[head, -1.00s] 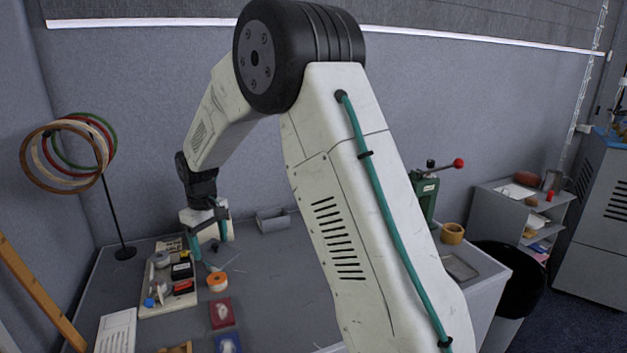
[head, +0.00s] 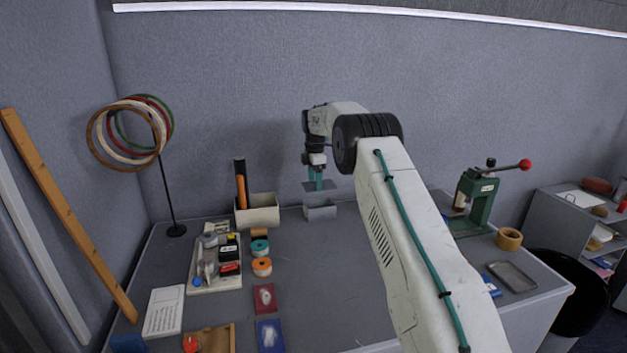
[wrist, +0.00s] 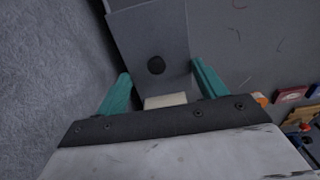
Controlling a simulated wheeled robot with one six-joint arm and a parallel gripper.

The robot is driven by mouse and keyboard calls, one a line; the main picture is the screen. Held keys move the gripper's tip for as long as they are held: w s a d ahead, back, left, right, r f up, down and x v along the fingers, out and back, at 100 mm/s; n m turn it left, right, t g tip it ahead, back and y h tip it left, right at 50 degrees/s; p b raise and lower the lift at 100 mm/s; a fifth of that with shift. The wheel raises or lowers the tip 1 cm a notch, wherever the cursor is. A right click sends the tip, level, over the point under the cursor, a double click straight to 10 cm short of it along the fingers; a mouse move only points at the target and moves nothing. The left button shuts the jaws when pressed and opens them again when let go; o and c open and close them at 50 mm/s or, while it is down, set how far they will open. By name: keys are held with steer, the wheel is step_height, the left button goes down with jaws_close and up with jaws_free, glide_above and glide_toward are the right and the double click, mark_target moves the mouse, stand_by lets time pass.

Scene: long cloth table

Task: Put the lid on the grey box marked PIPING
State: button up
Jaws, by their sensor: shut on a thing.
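In the head view, my gripper (head: 316,178) is over the back of the table, shut on a flat grey lid (head: 330,187). The lid is roughly level, a little above the small open grey box (head: 320,213), with a gap between them. In the wrist view, the teal fingers (wrist: 161,84) are either side of a pale block on the lid. The lid's grey face (wrist: 175,38) there has a round dark spot. I cannot read any marking on the box.
A larger pale bin (head: 259,212) with tall dark and orange items stands left of the box. A tray of small goods (head: 203,283), tape rolls and a ring stand (head: 173,190) are further left. A green press (head: 478,200) stands right. The table's middle is mostly clear.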

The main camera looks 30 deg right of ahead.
mark_target(314, 185)
steer(key=shift+a+f, duration=0.1)
steer(key=shift+f, duration=2.65)
steer(key=shift+f, duration=0.35)
stand_by(0.7)
steer(key=o, duration=1)
steer(key=shift+o, duration=0.6)
steer(key=shift+r, duration=0.15)
steer(key=shift+r, duration=3.4)
